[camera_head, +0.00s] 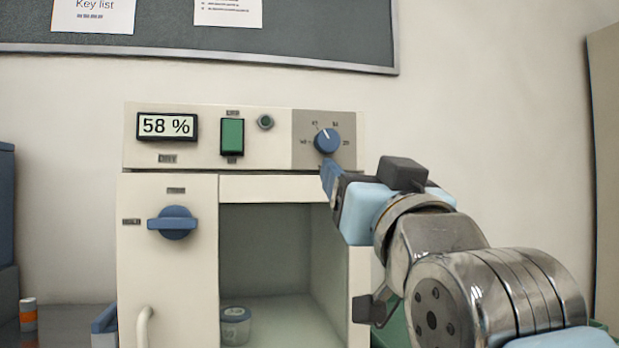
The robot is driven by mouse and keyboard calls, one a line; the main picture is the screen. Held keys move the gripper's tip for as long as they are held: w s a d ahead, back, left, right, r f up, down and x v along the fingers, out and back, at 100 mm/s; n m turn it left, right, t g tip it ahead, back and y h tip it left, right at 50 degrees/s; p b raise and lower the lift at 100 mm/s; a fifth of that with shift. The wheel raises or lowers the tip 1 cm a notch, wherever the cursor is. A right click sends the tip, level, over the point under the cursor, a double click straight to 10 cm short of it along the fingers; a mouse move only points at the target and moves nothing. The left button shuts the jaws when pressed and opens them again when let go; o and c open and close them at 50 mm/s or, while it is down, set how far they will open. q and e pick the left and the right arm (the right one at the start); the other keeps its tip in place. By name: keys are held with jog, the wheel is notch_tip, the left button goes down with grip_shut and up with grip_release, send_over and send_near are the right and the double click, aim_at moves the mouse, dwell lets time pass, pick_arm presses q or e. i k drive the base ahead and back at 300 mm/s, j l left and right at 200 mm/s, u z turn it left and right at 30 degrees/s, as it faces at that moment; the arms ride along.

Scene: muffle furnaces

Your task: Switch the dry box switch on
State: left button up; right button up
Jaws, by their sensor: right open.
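The dry box (170,260) is a cream cabinet in the middle of the head view. Its top panel holds a display reading 58 % (167,126), a green rocker switch (232,137), a small round dark green lamp (265,122) and a blue dial (327,140) on a grey plate. My right gripper (328,172) comes in from the right. Its blue fingertips are just below the dial, right of the green switch, and hold nothing that I can see. I cannot tell whether they touch the panel. My left gripper is not in view.
A blue latch knob (174,222) and a pale handle (145,325) are on the box's left part. A lidded jar (235,325) stands inside the open chamber. A small orange-banded container (28,314) stands at the far left. A noticeboard (300,35) hangs above.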

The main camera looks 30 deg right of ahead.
aim_at(231, 129)
jog(key=k+j, duration=0.2)
jog(key=k, duration=0.3)
jog(key=k+j, duration=0.2)
jog(key=k, duration=0.25)
